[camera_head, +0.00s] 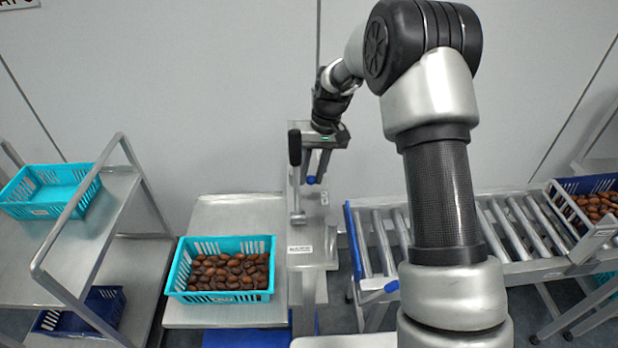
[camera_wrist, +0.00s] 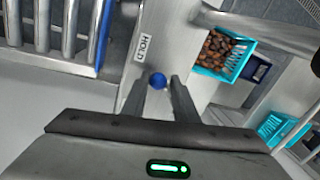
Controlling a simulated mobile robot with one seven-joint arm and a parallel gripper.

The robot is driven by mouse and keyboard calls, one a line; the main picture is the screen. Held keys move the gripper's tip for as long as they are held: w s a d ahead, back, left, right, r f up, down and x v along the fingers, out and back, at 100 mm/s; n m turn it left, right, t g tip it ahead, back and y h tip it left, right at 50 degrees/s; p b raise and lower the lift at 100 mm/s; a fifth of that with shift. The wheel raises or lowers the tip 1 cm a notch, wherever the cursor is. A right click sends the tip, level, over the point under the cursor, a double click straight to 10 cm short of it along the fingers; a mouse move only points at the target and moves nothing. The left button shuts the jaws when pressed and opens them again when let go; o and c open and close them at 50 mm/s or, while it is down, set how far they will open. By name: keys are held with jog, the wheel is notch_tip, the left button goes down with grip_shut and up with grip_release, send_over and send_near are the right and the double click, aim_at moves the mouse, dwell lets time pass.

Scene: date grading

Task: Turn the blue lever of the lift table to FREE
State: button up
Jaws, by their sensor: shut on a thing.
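My gripper (camera_head: 315,172) is at the lift table's grey post, shut on the blue lever. The lever's round blue knob (camera_head: 311,180) shows at the fingertips. In the wrist view the blue knob (camera_wrist: 157,80) sits between the two fingers of my gripper (camera_wrist: 158,88). The lever's shaft is hidden. No FREE label is readable. The lift table (camera_head: 228,315) has a metal top beside the post and bears a turquoise crate (camera_head: 222,296) of dates.
A black-gripped upright handle (camera_head: 295,150) stands just left of my gripper. A roller conveyor (camera_head: 520,229) is on the right, with a blue crate (camera_head: 585,185) of dates at its far end. A metal rack (camera_head: 92,235) on the left holds an empty turquoise crate (camera_head: 52,179).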

jog(key=w+n, duration=0.2)
jog(key=n, duration=0.1)
jog(key=shift+w+d+r+n+g, duration=0.15)
jog(key=shift+w+d+n+g, duration=0.05)
jog(key=shift+d+n+g, duration=0.15)
jog(key=w+n, duration=0.1)
jog(key=n, duration=0.1)
jog(key=w+n+p, duration=0.1)
jog(key=n, duration=0.1)
jog(key=shift+a+n+g+h, duration=0.15)
jog(key=shift+n+g+h, duration=0.1)
jog(key=shift+h, duration=0.15)
jog(key=n, duration=0.1)
jog(key=w+n, duration=0.1)
jog(key=n, duration=0.1)
jog(key=a+n+p, duration=0.1)
jog(key=shift+w+h, duration=0.35)
jog(key=shift+h, duration=0.05)
jog(key=shift+w+a+n+g, duration=0.15)
jog(key=shift+w+a+n, duration=0.15)
jog(key=shift+n, duration=0.5)
jog(key=shift+w+a+n+g, duration=0.15)
jog(key=shift+a+n, duration=0.1)
jog(key=shift+n, duration=0.55)
jog(key=shift+a, duration=0.1)
jog(key=o, duration=1.1)
jog(key=shift+a+h, duration=0.1)
jog(key=shift+h, duration=0.2)
jog(key=shift+c, duration=0.2)
jog(key=shift+d, duration=0.2)
